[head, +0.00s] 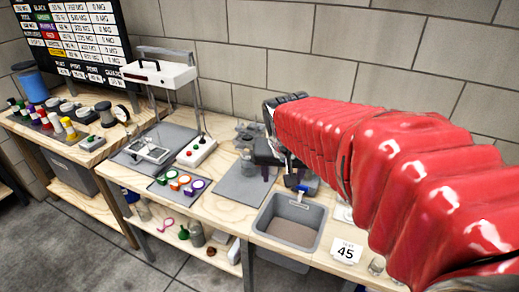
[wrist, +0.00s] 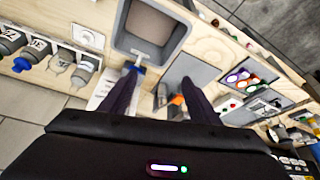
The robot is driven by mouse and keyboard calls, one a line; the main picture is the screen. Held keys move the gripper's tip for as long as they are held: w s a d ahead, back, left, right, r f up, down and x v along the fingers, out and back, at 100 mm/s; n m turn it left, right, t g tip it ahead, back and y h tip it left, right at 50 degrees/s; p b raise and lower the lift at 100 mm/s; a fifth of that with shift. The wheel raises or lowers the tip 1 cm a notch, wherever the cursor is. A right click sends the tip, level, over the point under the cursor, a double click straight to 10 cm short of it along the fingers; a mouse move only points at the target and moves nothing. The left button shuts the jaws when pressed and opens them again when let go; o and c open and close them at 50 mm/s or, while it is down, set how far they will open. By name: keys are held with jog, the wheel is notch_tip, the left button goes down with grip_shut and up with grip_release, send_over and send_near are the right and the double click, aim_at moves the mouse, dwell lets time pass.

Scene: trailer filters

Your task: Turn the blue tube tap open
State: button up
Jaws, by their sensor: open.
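The blue tap (head: 309,186) is a small blue piece at the back rim of a grey basin (head: 319,219). In the wrist view the blue tap (wrist: 137,68) shows at the tip of the left finger, which partly covers it; I cannot tell if they touch. A pale tube-like part lies near it. My gripper (head: 289,178) is open, at the end of the red-sleeved arm, just left of the tap in the head view. In the wrist view my gripper (wrist: 159,78) has its dark fingers apart, with the tap near the left fingertip. The tap's handle position is unclear.
A grey mat (head: 240,185) lies left of the basin, with clear glassware behind it. A white stand (head: 160,73) and a button box (head: 197,151) are farther left. A brick wall closes the back.

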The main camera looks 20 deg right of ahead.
aim_at(302, 186)
jog(key=w+d+f+m+g, duration=0.1)
jog(key=w+d+f+m, duration=0.2)
jog(key=w+d+f, duration=0.3)
jog(key=w+d, duration=0.1)
jog(key=d, duration=0.3)
jog(key=shift+w+d+m+h, duration=0.15)
jog(key=shift+d+m+h, duration=0.15)
jog(key=shift+d+h, duration=0.1)
jog(key=shift+f, duration=0.15)
jog(key=x, duration=1.3)
jog(key=shift+d+f, duration=0.15)
jog(key=shift+f, duration=0.1)
jog(key=c, duration=1.1)
jog(key=shift+o, duration=0.2)
jog(key=shift+a, duration=0.2)
jog(key=shift+d, duration=0.15)
